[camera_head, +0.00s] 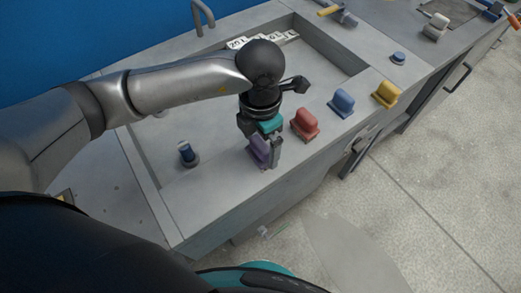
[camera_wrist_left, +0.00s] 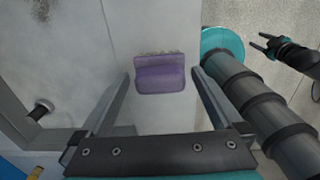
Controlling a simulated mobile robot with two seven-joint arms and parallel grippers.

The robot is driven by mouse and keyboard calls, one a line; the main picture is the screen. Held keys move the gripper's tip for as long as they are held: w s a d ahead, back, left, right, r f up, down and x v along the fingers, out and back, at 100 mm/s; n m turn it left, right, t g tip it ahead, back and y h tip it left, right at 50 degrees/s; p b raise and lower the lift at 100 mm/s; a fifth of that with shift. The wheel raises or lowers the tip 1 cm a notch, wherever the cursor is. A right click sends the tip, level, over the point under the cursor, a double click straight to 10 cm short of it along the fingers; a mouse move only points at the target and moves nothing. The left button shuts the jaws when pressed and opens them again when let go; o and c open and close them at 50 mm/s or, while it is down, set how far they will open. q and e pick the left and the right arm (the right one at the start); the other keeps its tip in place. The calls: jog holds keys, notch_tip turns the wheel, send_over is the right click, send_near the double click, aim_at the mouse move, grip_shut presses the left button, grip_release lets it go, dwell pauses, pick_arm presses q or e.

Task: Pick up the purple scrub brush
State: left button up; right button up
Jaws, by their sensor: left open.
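The purple scrub brush (camera_head: 259,149) stands on the grey bench top near its front edge. My left gripper (camera_head: 261,155) is above and around it, pointing down, and partly hides it in the head view. In the left wrist view the purple scrub brush (camera_wrist_left: 160,74) lies ahead, between the lines of the two fingers. The left gripper (camera_wrist_left: 163,76) is open there, with a gap on each side of the brush. I cannot tell whether any finger touches it. In the left wrist view a dark gripper (camera_wrist_left: 268,44) shows at the upper right, its two fingers spread apart.
A red brush (camera_head: 305,124), a blue one (camera_head: 342,102) and a yellow one (camera_head: 386,93) stand in a row to the right along the front edge.

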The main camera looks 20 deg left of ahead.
aim_at(260, 143)
pick_arm(q)
jog(key=c, duration=1.4)
jog(key=shift+r, duration=0.15)
notch_tip(260, 143, up, 20)
jog(key=p, duration=0.3)
